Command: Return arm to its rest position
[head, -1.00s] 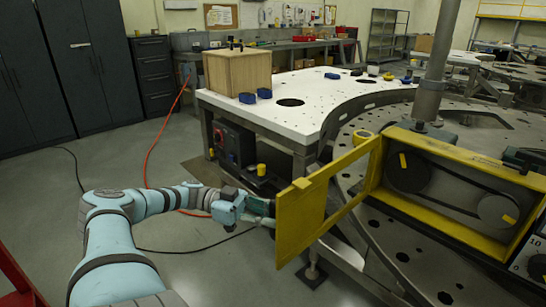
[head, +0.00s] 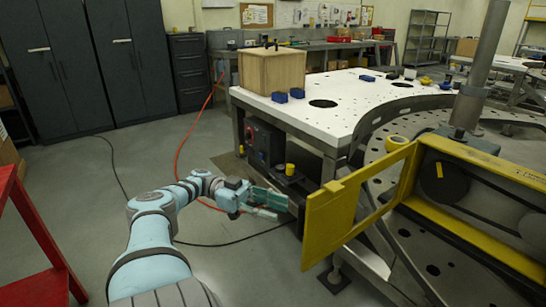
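My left arm, light blue with dark bands, reaches in from the bottom left. Its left gripper (head: 277,207) is open and empty, with its two teal fingers spread a little. The fingertips point right, just short of the near edge of the yellow guard door (head: 330,215), with a small gap between. The door stands swung open from the yellow housing (head: 480,240) on the round plate (head: 385,230). A dark pulley (head: 443,185) shows inside the housing. My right gripper is not in view.
A white perforated table (head: 375,100) carries a wooden box (head: 272,70) and small blue blocks (head: 297,93). A red frame (head: 35,240) stands at the left. Dark cabinets (head: 80,65) line the back.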

